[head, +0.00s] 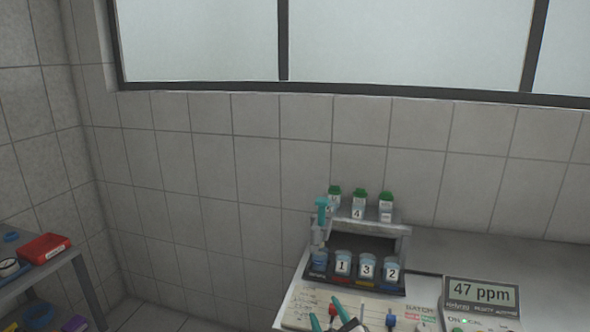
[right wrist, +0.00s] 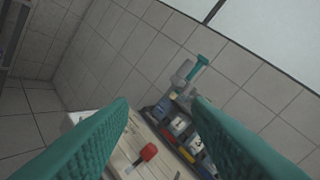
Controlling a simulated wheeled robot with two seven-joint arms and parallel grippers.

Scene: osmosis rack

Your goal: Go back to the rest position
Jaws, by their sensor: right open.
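My right gripper (head: 327,315) shows at the bottom edge of the head view, its two teal fingers apart over the front of the bench. In the right wrist view its teal fingers (right wrist: 160,104) stand wide apart with nothing between them that they hold. Beyond them are the rack and a red-topped part (right wrist: 148,151) on the light board. The rack (head: 402,245) stands on the bench with cups 1 (head: 342,264), 3 (head: 367,268) and 2 (head: 392,273) in its lower row. My left gripper is not in view.
Green-capped bottles (head: 357,206) stand on the rack's upper shelf. A teal-topped dispenser (head: 320,235) is at its left. A meter (head: 481,296) reads 47 ppm at right. A side shelf with a red tray (head: 44,248) is far left. The space above the bench is clear.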

